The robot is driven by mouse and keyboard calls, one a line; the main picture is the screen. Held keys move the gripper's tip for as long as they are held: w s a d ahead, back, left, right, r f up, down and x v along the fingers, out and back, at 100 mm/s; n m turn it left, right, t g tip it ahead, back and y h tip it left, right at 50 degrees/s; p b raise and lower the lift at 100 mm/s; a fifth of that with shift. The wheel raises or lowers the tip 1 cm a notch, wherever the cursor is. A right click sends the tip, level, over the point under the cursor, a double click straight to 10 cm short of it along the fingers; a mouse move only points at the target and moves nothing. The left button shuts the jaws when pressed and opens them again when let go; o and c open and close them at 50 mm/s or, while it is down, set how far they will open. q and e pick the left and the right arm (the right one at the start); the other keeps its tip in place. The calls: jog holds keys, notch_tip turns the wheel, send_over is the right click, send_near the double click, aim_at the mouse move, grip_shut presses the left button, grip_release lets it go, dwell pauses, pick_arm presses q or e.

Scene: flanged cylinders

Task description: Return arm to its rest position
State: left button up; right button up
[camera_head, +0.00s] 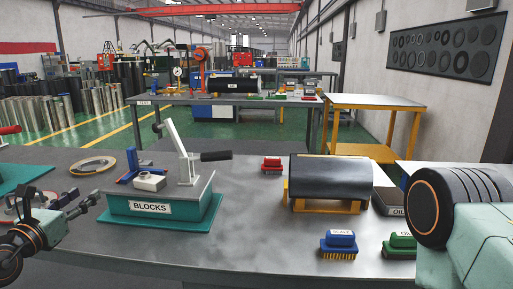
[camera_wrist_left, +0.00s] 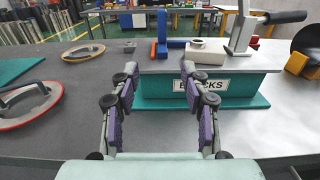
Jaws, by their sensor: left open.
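My left gripper (camera_head: 82,207) reaches in from the lower left in the head view, above the front of the grey table and left of the blocks stand. In the left wrist view my left gripper (camera_wrist_left: 158,75) is open, with nothing between its two fingers. The grey and teal BLOCKS stand (camera_head: 165,208) is beyond the fingers, and it also shows in the left wrist view (camera_wrist_left: 245,88). A dark rounded arm part of mine fills the right edge of the head view. My right gripper does not show.
A black cylinder (camera_head: 331,170) lies in a yellow cradle. A blue brush (camera_head: 340,243), a green brush (camera_head: 402,243) and a red brush (camera_head: 271,164) stand near it. A flat ring (camera_head: 92,166) lies at the left. The stand's lever handle (camera_head: 216,156) sticks out rightward.

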pick_arm(q)
jog(key=s+d+f+m+g+h, duration=0.5)
jog(key=s+d+f+m+g, duration=0.55)
jog(key=d+f, duration=0.45)
jog(key=s+a+f+m+g+y, duration=0.3)
jog(key=s+f+m+g+y, duration=0.3)
jog(key=s+f+m, duration=0.85)
jog(key=s+d+f+m, duration=0.1)
jog(key=s+d+m, duration=0.1)
jog(key=s, duration=0.3)
jog(key=s+d+f+m+g, duration=0.1)
jog(key=s+d+m, duration=0.2)
jog(key=s, duration=0.3)
jog(key=s+d+f+m, duration=0.2)
jog(key=s+m, duration=0.2)
jog(key=s, duration=0.1)
jog(key=shift+s+d+m+y, duration=0.25)
jog(key=shift+m+y, duration=0.05)
jog(key=shift+m, duration=0.1)
jog(key=shift+f+g, duration=0.1)
jog(key=shift+g, duration=0.15)
